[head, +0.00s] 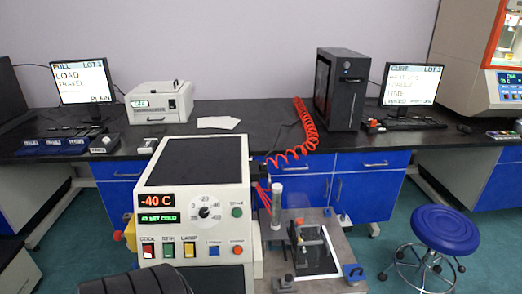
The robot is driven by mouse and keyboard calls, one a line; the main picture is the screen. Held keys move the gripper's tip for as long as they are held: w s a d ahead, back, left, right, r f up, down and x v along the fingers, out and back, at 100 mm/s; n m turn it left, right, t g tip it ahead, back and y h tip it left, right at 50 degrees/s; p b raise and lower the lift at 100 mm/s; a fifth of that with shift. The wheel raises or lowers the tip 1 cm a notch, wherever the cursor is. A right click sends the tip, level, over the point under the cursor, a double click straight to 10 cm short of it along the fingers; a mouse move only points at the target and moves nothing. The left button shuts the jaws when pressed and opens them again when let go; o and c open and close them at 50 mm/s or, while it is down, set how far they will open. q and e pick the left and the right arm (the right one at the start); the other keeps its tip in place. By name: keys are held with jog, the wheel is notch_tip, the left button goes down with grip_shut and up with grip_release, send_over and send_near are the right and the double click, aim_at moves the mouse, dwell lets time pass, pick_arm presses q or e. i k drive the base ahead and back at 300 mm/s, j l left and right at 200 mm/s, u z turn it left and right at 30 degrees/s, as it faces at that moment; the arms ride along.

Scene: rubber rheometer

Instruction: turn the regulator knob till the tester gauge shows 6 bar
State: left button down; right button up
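A cream tester cabinet (205,190) stands in front of the bench. Its face has a round dial (205,212) with a black pointer, a red "-40 C" display (157,201) and a green display (158,218) whose text is hard to read. Coloured buttons line the lower face. I cannot make out a gauge marked in bar or a part that is clearly the regulator knob. A blue knob-like part (353,271) sits at the front right corner of the grey plate beside the cabinet; its role is unclear. Neither gripper shows.
A red coiled hose (306,125) runs from the black bench toward the cabinet. A clear cylinder (276,205) and a small fixture (310,240) stand on the grey plate (345,247). A blue stool (445,229) stands at right. A dark ribbed shape covers the bottom left.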

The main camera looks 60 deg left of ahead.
aim_at(263, 165)
jog(key=u, duration=1.75)
